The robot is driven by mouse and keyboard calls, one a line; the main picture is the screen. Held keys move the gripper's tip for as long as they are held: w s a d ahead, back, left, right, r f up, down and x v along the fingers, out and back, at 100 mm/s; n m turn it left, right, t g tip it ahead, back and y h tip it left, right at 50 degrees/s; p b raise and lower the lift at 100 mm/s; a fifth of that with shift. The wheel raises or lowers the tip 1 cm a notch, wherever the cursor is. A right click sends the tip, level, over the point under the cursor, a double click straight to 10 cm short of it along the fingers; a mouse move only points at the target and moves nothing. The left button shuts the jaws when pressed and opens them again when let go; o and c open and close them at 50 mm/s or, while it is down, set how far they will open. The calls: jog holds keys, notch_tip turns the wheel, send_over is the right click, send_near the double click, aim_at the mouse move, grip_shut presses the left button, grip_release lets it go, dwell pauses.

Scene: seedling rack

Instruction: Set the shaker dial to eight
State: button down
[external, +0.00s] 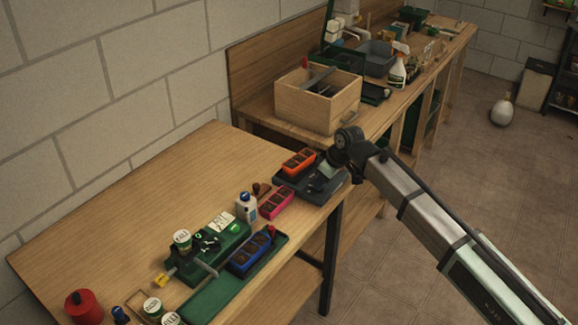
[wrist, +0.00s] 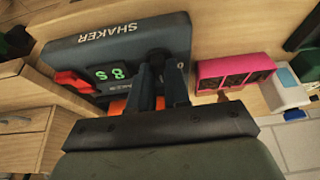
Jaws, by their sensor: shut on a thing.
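The shaker (wrist: 75,50) is a dark grey unit at the table's right end; it also shows in the external view (external: 318,199). Its name appears upside down in the wrist view. Its lit green display (wrist: 108,73) shows, upside down, what looks like an 8 beside an S or 5. The black dial (wrist: 158,56) is at the shaker's front, between my fingertips. My gripper (wrist: 159,74) is shut on the dial, whose marks are mostly hidden. In the external view my gripper (external: 326,178) is low over the shaker, partly hidden by my wrist.
An orange tray (external: 299,161) is at the shaker. A red part (wrist: 75,82) is beside the display. A pink tray (external: 276,203) and a white bottle (external: 246,207) stand left of it. A wooden box (external: 318,105) is on the bench behind. The table's back left is clear.

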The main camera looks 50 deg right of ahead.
dwell(0.4)
jog(key=c, duration=1.1)
grip_release()
jog(key=shift+r, duration=0.1)
jog(key=v, duration=1.3)
jog(key=shift+s+r, duration=0.2)
jog(key=shift+r, duration=0.05)
